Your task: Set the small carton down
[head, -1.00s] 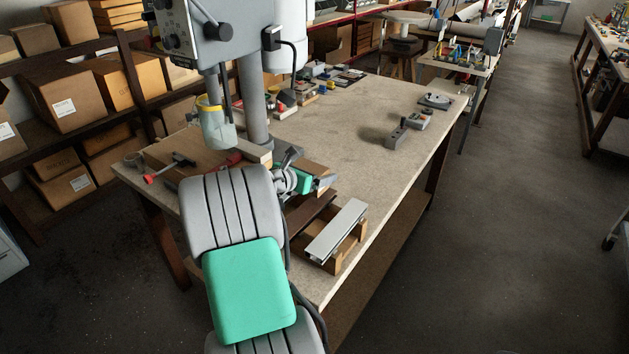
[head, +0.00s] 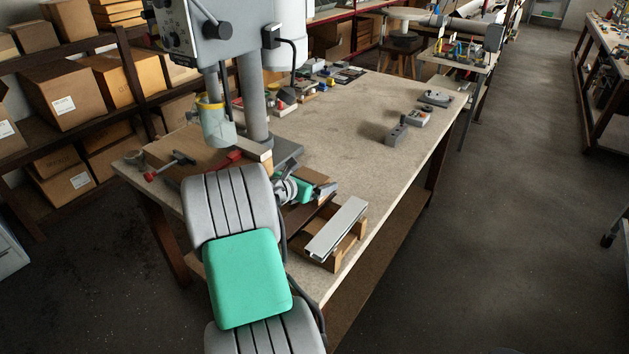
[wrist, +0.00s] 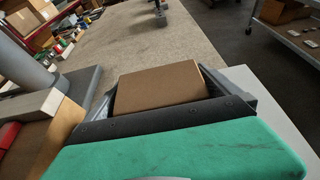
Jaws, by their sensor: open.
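The small carton (wrist: 160,87) is a plain brown box in the wrist view, lying between the two dark fingers of my gripper (wrist: 158,76). The jaws are open around it. Its lower part is hidden behind the gripper body, so I cannot tell what its underside touches. In the head view my gripper (head: 326,190) is over the near part of the workbench, partly hidden by my arm, beside the wooden stand with the shutter profile. A small brown patch there seems to be the carton (head: 314,176).
A pale metal profile (head: 337,228) lies on a wooden stand (head: 350,241) by the bench's right edge. The drill press column (head: 255,100) stands left of my gripper. A grey block (head: 397,135) sits farther back. The middle of the workbench (head: 340,130) is clear.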

